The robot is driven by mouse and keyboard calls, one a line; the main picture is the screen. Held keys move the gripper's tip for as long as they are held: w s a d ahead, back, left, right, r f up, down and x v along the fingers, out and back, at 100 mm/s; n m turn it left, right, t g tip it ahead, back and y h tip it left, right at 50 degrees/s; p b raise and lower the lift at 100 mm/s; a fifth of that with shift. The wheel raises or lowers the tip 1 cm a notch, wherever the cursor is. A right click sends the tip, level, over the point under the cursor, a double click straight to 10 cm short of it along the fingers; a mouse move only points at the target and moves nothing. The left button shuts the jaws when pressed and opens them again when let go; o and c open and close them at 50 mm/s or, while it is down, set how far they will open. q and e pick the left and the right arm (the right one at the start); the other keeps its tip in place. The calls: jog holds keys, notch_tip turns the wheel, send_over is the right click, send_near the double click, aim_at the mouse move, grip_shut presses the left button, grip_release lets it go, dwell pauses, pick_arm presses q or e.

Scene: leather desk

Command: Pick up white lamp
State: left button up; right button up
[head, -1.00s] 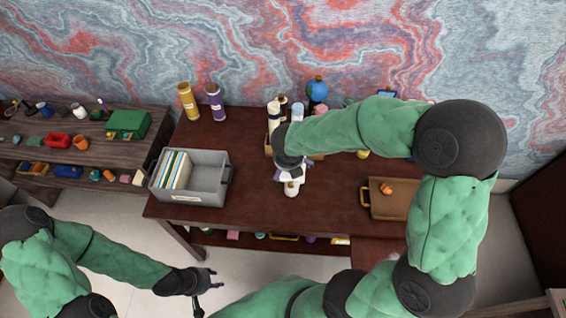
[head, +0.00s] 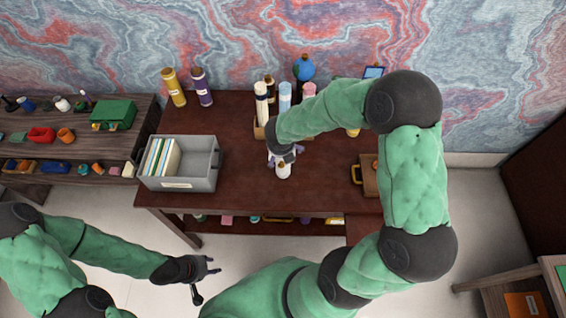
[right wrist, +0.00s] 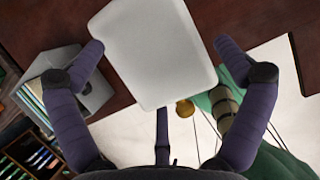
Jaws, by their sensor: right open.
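The white lamp shows in the head view as a small white piece (head: 283,171) on the dark desk, mostly hidden under my right gripper (head: 283,154). In the right wrist view a large white rounded panel (right wrist: 155,50), which looks like part of the lamp, fills the space between the purple fingers of my right gripper (right wrist: 160,47). These fingers are spread on either side of it. Whether they touch it is unclear. My left gripper (head: 205,279) is open and empty, low in front of the desk.
A grey bin (head: 190,180) with folders stands on the desk's left. Yellow (head: 174,88) and purple (head: 202,88) bottles stand behind it. A wooden tray (head: 369,180) is to the right, partly covered by my arm.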

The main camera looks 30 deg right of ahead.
jog(key=shift+d+f, duration=0.1)
jog(key=shift+f, duration=0.15)
jog(key=c, duration=1.7)
jog(key=shift+s, duration=0.1)
